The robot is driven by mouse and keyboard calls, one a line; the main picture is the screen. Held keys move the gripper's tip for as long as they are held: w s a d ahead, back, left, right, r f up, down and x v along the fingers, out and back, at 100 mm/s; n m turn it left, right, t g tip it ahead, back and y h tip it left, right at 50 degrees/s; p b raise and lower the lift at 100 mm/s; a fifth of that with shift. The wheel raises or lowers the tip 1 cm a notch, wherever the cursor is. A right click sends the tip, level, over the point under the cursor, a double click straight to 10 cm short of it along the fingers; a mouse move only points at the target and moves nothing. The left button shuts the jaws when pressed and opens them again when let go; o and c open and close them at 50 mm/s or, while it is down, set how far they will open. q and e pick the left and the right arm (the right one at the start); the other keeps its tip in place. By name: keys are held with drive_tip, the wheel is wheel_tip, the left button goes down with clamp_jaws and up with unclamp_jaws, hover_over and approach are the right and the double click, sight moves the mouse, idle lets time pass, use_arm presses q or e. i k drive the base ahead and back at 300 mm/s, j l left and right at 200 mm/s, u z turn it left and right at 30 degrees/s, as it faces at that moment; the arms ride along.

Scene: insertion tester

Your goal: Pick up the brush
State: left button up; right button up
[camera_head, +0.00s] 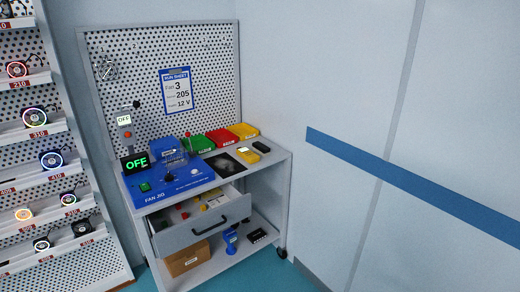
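I cannot single out a brush for certain. The open drawer (196,237) of the workbench holds several small items (205,204), red, yellow and pale, too small to identify. A small dark and yellow object (261,147) lies on the bench top (265,160) near the right back edge; I cannot tell what it is. Neither of my grippers shows in the head view.
The blue fan jig (168,190) stands on the bench's left side. Green (198,143), red (221,137) and yellow (243,130) bins line the back. A cardboard box (187,260) and a blue object (230,240) sit on the lower shelf. Fan shelves (70,222) stand left.

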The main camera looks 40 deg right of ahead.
sight(264, 151)
drive_tip(key=i+l, duration=0.15)
drive_tip(key=l, duration=0.25)
drive_tip(key=i+l+u, duration=0.15)
drive_tip(key=l, duration=0.2)
drive_tip(key=i+l, duration=0.1)
drive_tip(key=l, duration=0.3)
drive_tip(key=i+l+u, duration=0.1)
drive_tip(key=l, duration=0.25)
drive_tip(key=i+l, duration=0.1)
drive_tip(key=l, duration=0.3)
drive_tip(key=u, duration=0.05)
